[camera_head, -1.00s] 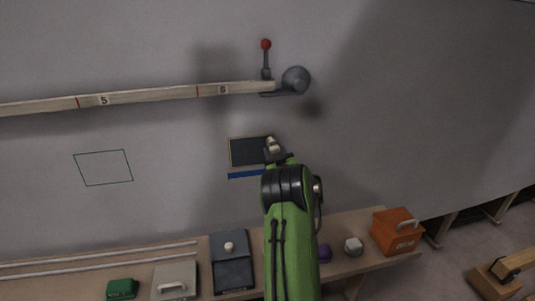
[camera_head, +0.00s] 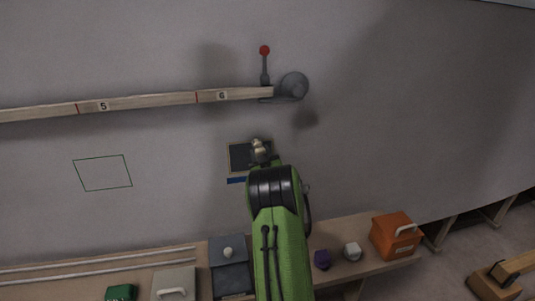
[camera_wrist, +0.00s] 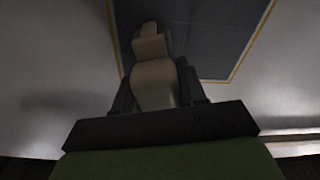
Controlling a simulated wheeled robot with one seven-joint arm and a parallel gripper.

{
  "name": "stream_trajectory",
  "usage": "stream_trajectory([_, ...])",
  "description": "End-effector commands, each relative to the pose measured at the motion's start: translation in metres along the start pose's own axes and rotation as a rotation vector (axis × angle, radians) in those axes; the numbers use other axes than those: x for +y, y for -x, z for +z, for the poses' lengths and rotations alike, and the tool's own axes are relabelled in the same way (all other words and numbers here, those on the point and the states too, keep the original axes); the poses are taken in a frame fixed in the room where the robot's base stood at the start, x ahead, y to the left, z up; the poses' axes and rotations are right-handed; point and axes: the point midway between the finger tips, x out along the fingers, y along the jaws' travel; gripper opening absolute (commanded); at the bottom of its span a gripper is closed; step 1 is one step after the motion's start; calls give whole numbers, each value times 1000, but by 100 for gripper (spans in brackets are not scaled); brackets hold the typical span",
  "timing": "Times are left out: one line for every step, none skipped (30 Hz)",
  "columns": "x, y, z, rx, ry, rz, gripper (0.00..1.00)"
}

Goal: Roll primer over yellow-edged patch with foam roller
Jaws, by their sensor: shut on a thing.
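The yellow-edged patch (camera_head: 238,157) is a dark grey rectangle on the pale hull wall, below the wooden batten. My gripper (camera_head: 261,158) is in front of its right part and hides that side. It is shut on a beige, stepped piece, which I take to be the foam roller's handle (camera_wrist: 153,84). In the wrist view the patch (camera_wrist: 205,38) fills the upper middle, with its yellow edge at the left, bottom and right. The held piece points up over the patch. I cannot make out the foam sleeve or tell whether it touches the wall.
A green-outlined rectangle (camera_head: 103,173) is at left. The batten (camera_head: 150,101) ends near a red-knobbed lever (camera_head: 265,66).

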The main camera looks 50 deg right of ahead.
Motion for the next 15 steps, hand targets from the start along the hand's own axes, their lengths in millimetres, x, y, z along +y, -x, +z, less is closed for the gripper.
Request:
stream_trajectory([-6,0,-2,2,0,-3,14])
stream_trajectory([-9,0,-3,2,0,-3,14])
stream_trajectory([-11,0,-3,1,1,-2,14])
stream_trajectory([-12,0,-3,1,1,-2,14])
stream_trajectory([-13,0,-3,1,1,-2,14])
stream_trajectory([-14,0,-3,1,1,-1,14])
stream_trajectory([-14,0,-4,1,0,-2,14])
stream_trajectory([-16,0,-4,1,0,-2,14])
stream_trajectory([-20,0,-6,1,0,-3,14])
stream_trajectory([-23,-1,-7,2,-1,-3,14])
stream_trajectory([-26,-1,-8,2,0,-3,14])
stream_trajectory([-30,-1,-9,2,0,-2,14])
stream_trajectory([-32,-1,-10,3,-1,-3,14])
stream_trajectory([-35,-1,-10,2,0,-2,14])
stream_trajectory([-38,-1,-11,2,0,-3,14])
